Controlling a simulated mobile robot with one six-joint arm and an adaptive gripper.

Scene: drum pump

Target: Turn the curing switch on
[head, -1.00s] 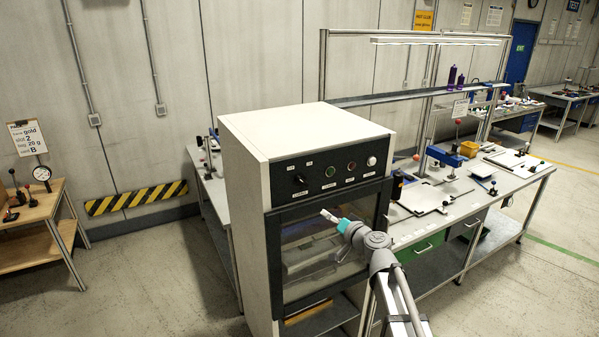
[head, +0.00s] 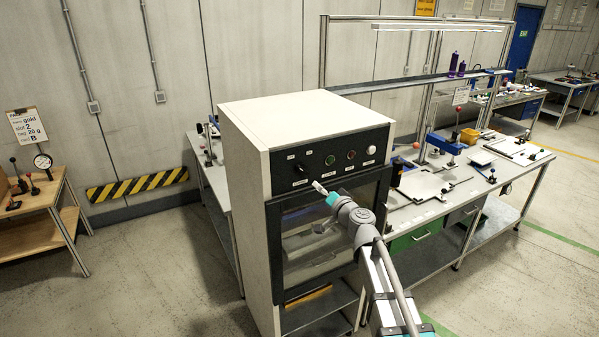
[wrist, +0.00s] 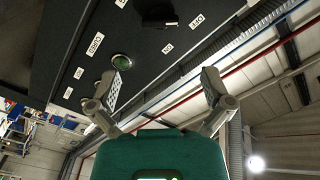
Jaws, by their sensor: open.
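The curing switch is a black knob (head: 302,168) at the left end of the oven's dark control panel (head: 335,160), with OFF and ON labels above it. In the wrist view the dark knob (wrist: 157,12) is cut by the top edge, near two white labels. My gripper (head: 319,187) is in front of the panel's lower edge, below and right of the knob. In the wrist view my gripper (wrist: 164,88) has its two fingers spread, with nothing between them. The left finger overlaps the view of a round green lamp (wrist: 122,61). I see no contact with the knob.
The white oven cabinet (head: 300,112) has a glass door (head: 318,240) under the panel. Other round controls, including a white one (head: 371,150), sit right of the switch. A workbench (head: 430,215) with tools stands to the right. A small wooden table (head: 40,200) stands at far left.

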